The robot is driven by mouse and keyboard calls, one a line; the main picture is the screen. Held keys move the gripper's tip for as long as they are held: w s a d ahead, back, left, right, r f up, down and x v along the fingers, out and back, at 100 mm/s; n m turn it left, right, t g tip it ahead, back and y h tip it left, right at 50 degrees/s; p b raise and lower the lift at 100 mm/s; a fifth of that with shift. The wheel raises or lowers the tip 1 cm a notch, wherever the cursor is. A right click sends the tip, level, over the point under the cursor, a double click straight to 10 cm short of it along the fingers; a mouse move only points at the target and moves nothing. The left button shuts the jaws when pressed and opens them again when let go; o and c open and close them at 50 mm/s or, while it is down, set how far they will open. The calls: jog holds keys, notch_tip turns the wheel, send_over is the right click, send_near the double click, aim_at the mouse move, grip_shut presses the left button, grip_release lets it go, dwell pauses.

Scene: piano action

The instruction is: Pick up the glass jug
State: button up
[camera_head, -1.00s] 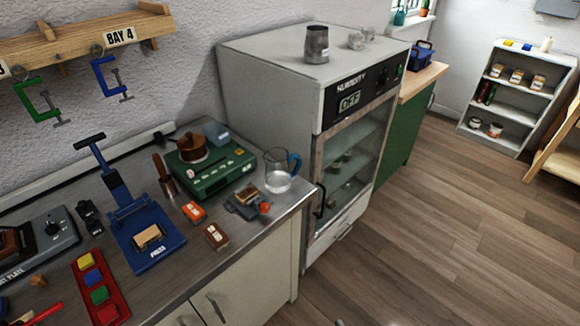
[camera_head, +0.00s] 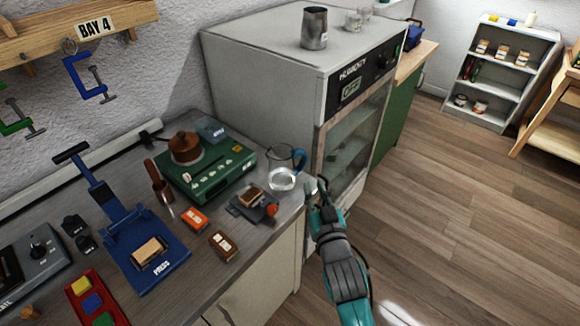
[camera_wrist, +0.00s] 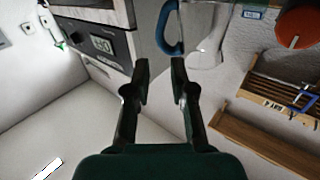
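The glass jug (camera_head: 281,170) stands upright on the metal counter near its right end, in front of the humidity cabinet. It is clear, with a blue handle on its right side. My gripper (camera_head: 317,188) is to the right of the jug at the counter's edge, apart from it. In the wrist view my gripper (camera_wrist: 160,75) has its two fingers spread with nothing between them. The jug's blue handle (camera_wrist: 163,30) shows just beyond the fingertips there, with part of the clear jug body (camera_wrist: 205,40) beside it.
The humidity cabinet (camera_head: 262,85) stands close behind the jug, with a metal pitcher (camera_head: 314,28) on top. A green device (camera_head: 205,172) bearing a brown pot is left of the jug. A dark scale-like item (camera_head: 252,203) and a red ball (camera_head: 271,210) lie in front. Floor on the right is clear.

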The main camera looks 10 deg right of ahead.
aim_at(305, 159)
jog(key=shift+w+d, duration=0.15)
jog(key=shift+w, duration=2.6)
jog(key=shift+w+d, duration=0.1)
jog(key=shift+w, duration=2.6)
grip_shut()
jog(key=shift+r, duration=0.2)
